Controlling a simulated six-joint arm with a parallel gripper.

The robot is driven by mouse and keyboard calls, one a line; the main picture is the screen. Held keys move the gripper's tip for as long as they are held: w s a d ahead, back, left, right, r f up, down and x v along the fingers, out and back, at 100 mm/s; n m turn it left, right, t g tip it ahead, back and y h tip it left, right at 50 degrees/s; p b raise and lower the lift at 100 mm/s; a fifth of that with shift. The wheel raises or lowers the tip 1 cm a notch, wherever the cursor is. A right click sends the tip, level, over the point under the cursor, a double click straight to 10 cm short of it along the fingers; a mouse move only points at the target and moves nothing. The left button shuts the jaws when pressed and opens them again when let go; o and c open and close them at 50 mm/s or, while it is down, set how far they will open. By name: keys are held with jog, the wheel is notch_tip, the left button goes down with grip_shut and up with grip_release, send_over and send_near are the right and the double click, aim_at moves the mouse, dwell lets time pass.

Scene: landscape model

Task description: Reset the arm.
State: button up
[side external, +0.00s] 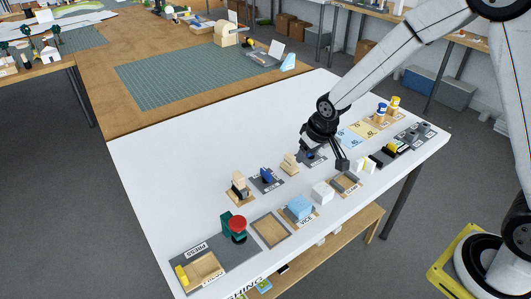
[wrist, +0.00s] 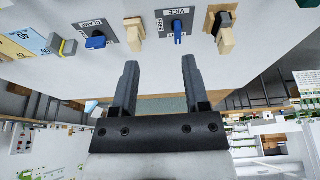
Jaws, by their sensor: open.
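My gripper (side external: 343,163) hangs over the white bench (side external: 190,170) at its middle right, beside the clamp station and above the bench top. In the wrist view my gripper's two dark fingers (wrist: 159,75) stand apart with nothing between them. A blue lever on the clamp panel (wrist: 96,40), a blue lever on the vice panel (wrist: 177,30) and a pale wooden piece (wrist: 135,33) lie beyond the fingertips. None of these touches the fingers in that view. My arm reaches in from the upper right.
A red button (side external: 237,222) on a green press stands at the front left. A blue block (side external: 300,206), a white cube (side external: 322,192) and a clamp frame (side external: 345,182) line the front edge. Two small bottles (side external: 393,103) stand at the far right. The bench's back left is clear.

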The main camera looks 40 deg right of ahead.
jog(key=s+d+r, duration=0.1)
jog(key=s+r, duration=0.1)
jog(key=s, duration=0.6)
jog(key=s+d+r+g, duration=0.1)
jog(key=s+r, duration=0.1)
jog(key=s, duration=0.6)
jog(key=shift+s, duration=0.4)
